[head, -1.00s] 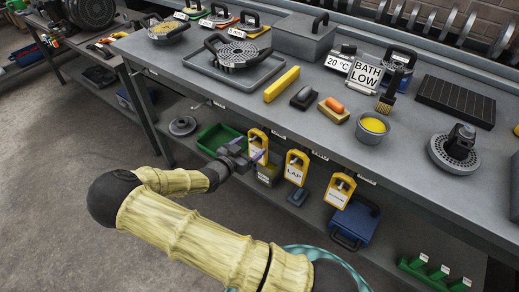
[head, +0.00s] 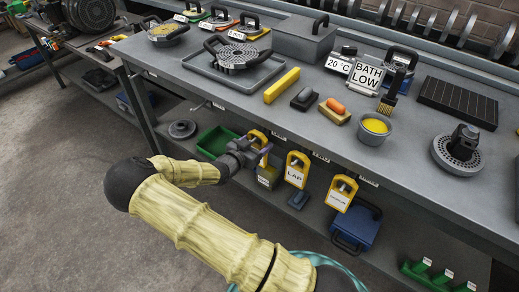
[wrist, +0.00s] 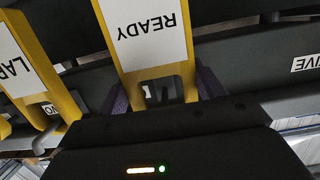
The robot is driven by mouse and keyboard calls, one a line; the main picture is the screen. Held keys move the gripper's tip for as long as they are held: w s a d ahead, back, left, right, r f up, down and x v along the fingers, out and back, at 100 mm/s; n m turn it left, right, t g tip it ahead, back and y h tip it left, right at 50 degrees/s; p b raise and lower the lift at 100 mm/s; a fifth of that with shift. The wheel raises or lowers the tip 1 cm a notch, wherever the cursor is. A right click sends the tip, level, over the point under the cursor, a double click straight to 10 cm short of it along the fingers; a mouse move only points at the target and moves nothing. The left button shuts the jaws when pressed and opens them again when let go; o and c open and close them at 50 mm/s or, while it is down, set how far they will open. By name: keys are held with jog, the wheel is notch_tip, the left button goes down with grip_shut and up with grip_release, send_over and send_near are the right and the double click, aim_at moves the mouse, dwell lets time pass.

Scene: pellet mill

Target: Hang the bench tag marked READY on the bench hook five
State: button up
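The READY tag (wrist: 150,30), a yellow frame with a white card, hangs upside down in the wrist view; in the head view its top (head: 257,136) shows behind my gripper, under the bench edge. My gripper (head: 262,150) is at the tag, its purple fingers on either side of the frame near its slotted end.
The yellow LAP tag (head: 297,168) and another yellow tag (head: 341,192) hang just right of my gripper. Below are a green bin (head: 214,142) and a blue case (head: 355,225) on the lower shelf. The bench top (head: 215,100) above is crowded.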

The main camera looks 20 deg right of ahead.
aim_at(257, 136)
dwell(0.6)
jog(key=shift+w+r+p, duration=0.1)
jog(key=shift+r+p, duration=0.9)
jog(key=shift+r, duration=0.65)
jog(key=shift+s+a, duration=0.1)
jog(key=shift+s, duration=0.15)
jog(key=f+p+v, duration=0.2)
jog(key=v, duration=0.7)
jog(key=shift+s+a, duration=0.25)
jog(key=shift+a, duration=0.1)
jog(key=shift+r, duration=0.15)
jog(key=f+p+v, duration=0.1)
jog(key=v, duration=0.7)
jog(key=shift+f, duration=0.3)
